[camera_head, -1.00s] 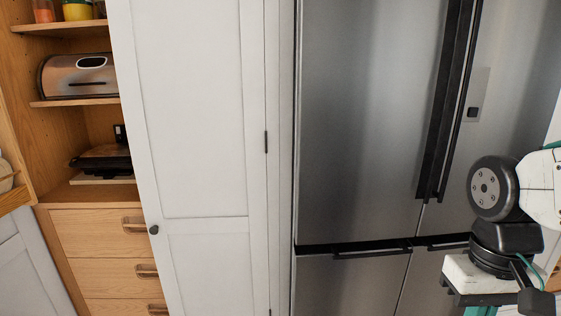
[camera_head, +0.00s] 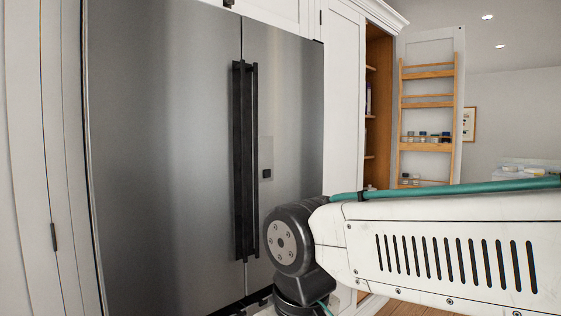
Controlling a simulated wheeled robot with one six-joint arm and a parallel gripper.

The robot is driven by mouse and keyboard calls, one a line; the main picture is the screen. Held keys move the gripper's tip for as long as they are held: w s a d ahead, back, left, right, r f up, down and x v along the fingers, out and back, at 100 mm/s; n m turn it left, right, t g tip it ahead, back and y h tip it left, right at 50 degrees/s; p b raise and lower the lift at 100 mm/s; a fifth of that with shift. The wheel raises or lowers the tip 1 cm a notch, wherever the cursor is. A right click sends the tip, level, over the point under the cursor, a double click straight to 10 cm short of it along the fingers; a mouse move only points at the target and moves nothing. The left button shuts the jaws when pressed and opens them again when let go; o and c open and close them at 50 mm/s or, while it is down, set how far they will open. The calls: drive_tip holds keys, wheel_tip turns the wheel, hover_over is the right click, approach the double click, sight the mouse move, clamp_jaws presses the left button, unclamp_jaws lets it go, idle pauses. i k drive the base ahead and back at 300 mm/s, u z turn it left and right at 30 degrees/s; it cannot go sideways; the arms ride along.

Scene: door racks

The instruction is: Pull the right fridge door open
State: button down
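The stainless steel fridge stands left of centre with its doors shut. The right fridge door (camera_head: 290,110) is the narrower-looking panel, with a small dark square on a grey plate. Its black vertical handle (camera_head: 254,160) runs beside the left door's handle (camera_head: 239,160) at the centre seam. The left fridge door (camera_head: 165,150) fills much of the picture's left part. My arm comes in from the right, and its dark joint covers the lower part of the right door. My gripper's fingers are not in the picture.
Dark lower handles show at the bottom edge below the doors. Right of the fridge is a white cabinet (camera_head: 343,100), then an open wooden cupboard (camera_head: 378,75). Its open door (camera_head: 432,50) carries a spice rack (camera_head: 427,98). Wooden floor shows at the lower right.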

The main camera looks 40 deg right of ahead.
sight(285, 69)
drive_tip(key=u, duration=0.25)
drive_tip(key=k, duration=0.35)
drive_tip(key=z, duration=0.95)
drive_tip(key=i, duration=0.9)
drive_tip(key=u, duration=0.15)
